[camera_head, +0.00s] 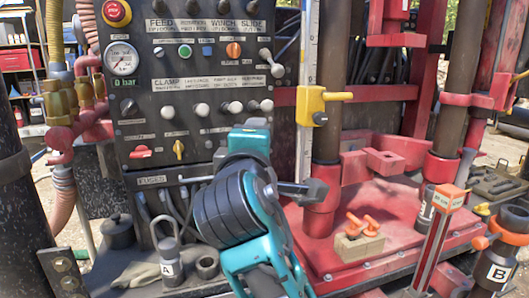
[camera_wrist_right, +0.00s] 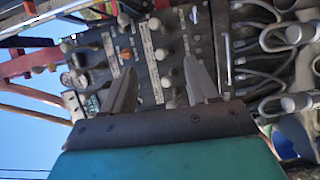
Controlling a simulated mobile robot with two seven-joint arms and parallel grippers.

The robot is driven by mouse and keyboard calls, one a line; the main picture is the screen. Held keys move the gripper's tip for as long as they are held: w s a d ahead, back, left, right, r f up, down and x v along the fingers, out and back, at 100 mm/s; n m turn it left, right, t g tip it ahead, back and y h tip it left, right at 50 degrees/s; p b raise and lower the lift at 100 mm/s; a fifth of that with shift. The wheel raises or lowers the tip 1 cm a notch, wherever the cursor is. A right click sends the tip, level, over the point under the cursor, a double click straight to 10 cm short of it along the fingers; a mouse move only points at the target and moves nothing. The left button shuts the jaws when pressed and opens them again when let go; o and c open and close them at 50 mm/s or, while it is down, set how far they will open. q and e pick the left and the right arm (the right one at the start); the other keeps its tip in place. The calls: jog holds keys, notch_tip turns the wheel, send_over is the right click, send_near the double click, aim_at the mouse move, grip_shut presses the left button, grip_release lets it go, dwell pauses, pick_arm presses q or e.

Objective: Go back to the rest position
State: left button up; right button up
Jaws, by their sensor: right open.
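My right arm (camera_head: 228,212), teal and black, rises from the bottom middle of the head view in front of the control panel (camera_head: 140,110). Its wrist hides the lower right part of the panel; its fingertips cannot be made out clearly there. In the right wrist view my right gripper (camera_wrist_right: 160,68) is open, with two grey fingers apart and nothing between them. The panel's knobs and levers show beyond the fingers, turned on their side; I cannot tell any contact. My left gripper is not in view.
A red drill base (camera_head: 400,215) fills the right, with a wooden block with orange-handled parts (camera_head: 360,240) on it. A yellow clamp (camera_head: 312,105) sits on a scaled post. Hoses hang left.

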jog(key=w+d+f+n+h, duration=0.1)
jog(key=w+d+f+h, duration=0.15)
jog(key=d, duration=0.85)
jog(key=w+d+f+n+h, duration=0.1)
jog(key=d+f+h, duration=0.25)
jog(key=d, duration=0.75)
jog(key=w+d+f+n+h, duration=0.15)
jog(key=d+h, duration=0.25)
jog(key=d, duration=0.6)
jog(key=s+a+f+m+g+y, duration=0.1)
jog(key=s+f+m+g+y, duration=0.3)
jog(key=f, duration=1.1)
jog(key=s+a+f+m+g+y, duration=0.1)
jog(key=s+f+y, duration=0.55)
jog(key=f, duration=0.85)
jog(key=s+f+m+g+y, duration=0.1)
jog(key=s+f+m, duration=0.35)
jog(key=s, duration=0.35)
jog(key=s+f+m+g+y, duration=0.25)
jog(key=s+f, duration=0.25)
jog(key=s, duration=0.4)
jog(key=w+a+m+t, duration=0.1)
jog(key=a+m, duration=0.4)
jog(key=a, duration=0.6)
jog(key=shift+m+h, duration=0.35)
jog(key=shift+h, duration=0.05)
